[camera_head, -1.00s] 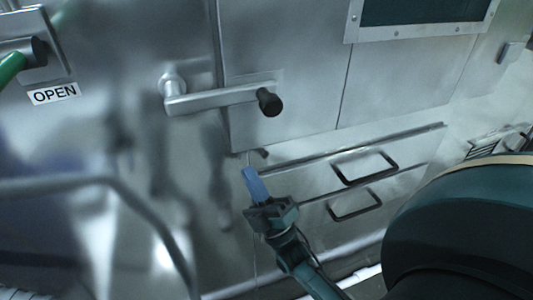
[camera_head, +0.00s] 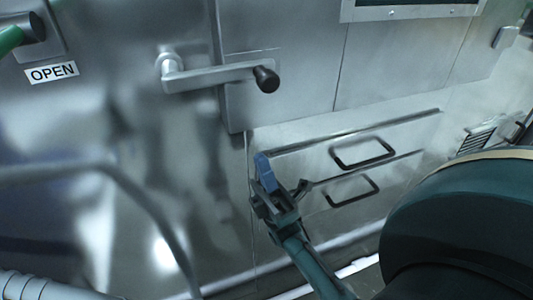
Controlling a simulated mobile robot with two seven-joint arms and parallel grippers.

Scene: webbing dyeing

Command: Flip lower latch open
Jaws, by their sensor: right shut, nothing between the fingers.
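A metal lever latch (camera_head: 215,77) with a black knob (camera_head: 266,79) lies nearly level on the steel panel, its pivot at the left. I cannot tell whether this is the lower latch. My right gripper (camera_head: 265,172) is below the knob, in front of the panel, with blue fingertips pointing up. It is shut and empty, apart from the lever. A small dark piece (camera_head: 303,187) shows just right of the gripper; I cannot tell whether it belongs to the panel or to the gripper. My left gripper is not in view.
A green handle (camera_head: 10,38) and an "OPEN" label (camera_head: 52,73) are at the upper left. Two dark drawer pulls (camera_head: 362,152) (camera_head: 351,190) are right of my gripper. A grey ribbed hose (camera_head: 50,288) is at the lower left. My dark arm link fills the lower right.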

